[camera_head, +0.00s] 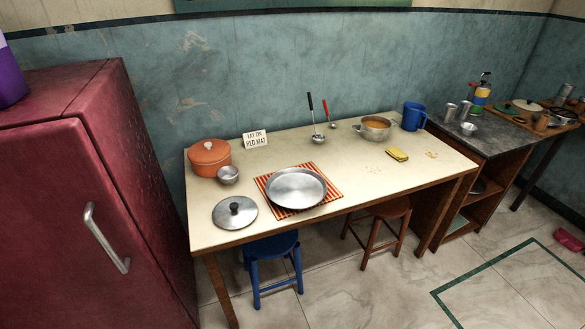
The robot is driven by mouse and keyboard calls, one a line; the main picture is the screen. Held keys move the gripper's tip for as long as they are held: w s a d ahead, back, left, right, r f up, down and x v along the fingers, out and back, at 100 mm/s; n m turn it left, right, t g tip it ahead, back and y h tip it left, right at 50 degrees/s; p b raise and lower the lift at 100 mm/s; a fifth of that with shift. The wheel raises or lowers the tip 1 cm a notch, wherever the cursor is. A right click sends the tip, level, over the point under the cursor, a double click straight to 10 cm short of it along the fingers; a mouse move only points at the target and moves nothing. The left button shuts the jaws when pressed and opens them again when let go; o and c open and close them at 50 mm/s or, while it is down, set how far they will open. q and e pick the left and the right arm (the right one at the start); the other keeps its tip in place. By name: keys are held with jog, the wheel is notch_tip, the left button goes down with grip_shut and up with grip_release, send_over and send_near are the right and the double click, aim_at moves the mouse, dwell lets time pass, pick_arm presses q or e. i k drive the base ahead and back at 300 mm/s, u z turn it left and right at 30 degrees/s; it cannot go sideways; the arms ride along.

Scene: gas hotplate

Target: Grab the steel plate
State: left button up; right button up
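A round steel plate (297,187) with a raised rim lies on a red striped mat (268,183) near the front edge of the table, left of its middle. The plate covers most of the mat and is empty. A small sign (255,139) reading "LAY ON RED MAT" stands behind the mat. Neither of my grippers shows in the head view.
Around the plate on the table (340,165) are a steel lid (235,213), a small steel bowl (228,175), and an orange lidded pot (209,158). Farther right are ladles, a pan (374,128), a blue mug (413,116) and a yellow sponge (397,154). Stools (273,262) stand below.

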aim_at(291, 188)
jog(key=i, duration=0.2)
jog(key=z, duration=1.75)
jog(key=i, duration=2.7)
jog(key=u, duration=2)
jog(key=i, duration=0.15)
jog(key=u, duration=1.6)
